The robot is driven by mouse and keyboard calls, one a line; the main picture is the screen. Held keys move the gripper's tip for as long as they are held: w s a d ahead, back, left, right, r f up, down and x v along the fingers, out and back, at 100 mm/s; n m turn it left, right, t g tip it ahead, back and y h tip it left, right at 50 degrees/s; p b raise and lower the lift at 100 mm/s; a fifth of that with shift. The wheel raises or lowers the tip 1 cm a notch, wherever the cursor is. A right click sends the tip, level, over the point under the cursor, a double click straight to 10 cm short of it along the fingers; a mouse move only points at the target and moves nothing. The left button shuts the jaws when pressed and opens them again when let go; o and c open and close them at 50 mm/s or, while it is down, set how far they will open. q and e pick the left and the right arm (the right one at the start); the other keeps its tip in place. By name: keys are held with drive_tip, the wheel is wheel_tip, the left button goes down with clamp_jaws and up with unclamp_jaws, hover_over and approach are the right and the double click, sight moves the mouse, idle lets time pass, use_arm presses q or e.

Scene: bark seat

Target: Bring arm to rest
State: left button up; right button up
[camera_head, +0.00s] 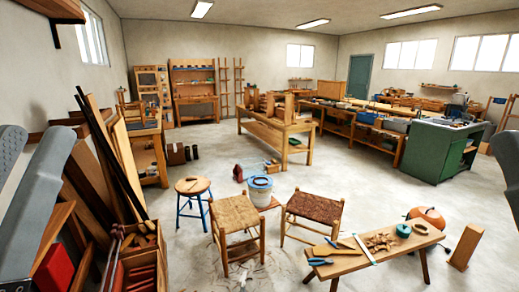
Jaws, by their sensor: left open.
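My left arm's grey links come in along the left edge. My left gripper (17,284) shows only as a dark part cut off at the bottom left corner; its fingertips cannot be made out, and I see nothing held in it. My right arm shows only as a grey link at the right edge, and its gripper is out of view. A stool with a light woven seat (236,213) and one with a dark brown woven seat (316,207) stand upright on the floor in the middle, apart from both arms.
A low bench (345,265) at front right carries pliers, a green tape roll and other tools. A blue-legged stool (193,186) and a bucket (260,190) stand behind. Boards and a wooden crate (143,260) crowd my left arm.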

wheel_tip(320, 180, up, 38)
drive_tip(key=p, duration=3.7)
